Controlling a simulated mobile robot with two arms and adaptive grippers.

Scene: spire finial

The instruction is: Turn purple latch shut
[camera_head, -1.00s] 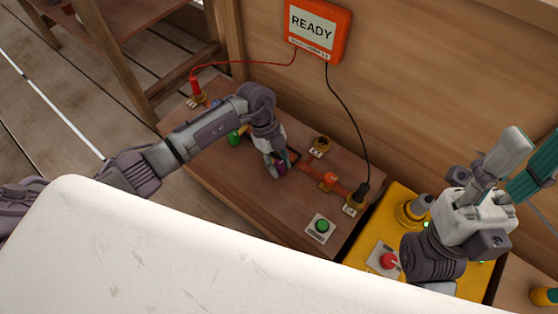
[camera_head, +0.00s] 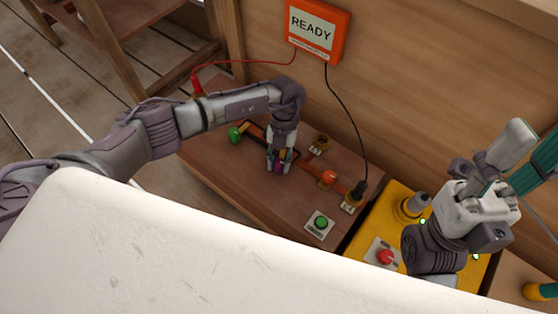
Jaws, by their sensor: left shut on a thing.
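The purple latch (camera_head: 278,168) shows as a small purple patch on the brown workbench, mostly hidden by my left gripper. My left gripper (camera_head: 279,167) points down over it and is shut on it. How far the latch is turned is hidden by the fingers. My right gripper (camera_head: 513,160) is raised at the right, above the yellow box, with pale fingers pointing up. A teal cylinder (camera_head: 537,172) is beside or behind its fingers; I cannot tell whether they touch.
A green knob (camera_head: 235,134), an orange knob (camera_head: 328,178) and a green button (camera_head: 321,223) are on the bench. A black cable runs to a plug (camera_head: 359,190). A yellow box (camera_head: 375,230) has a red button (camera_head: 385,257). An orange-framed screen (camera_head: 318,28) reads READY.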

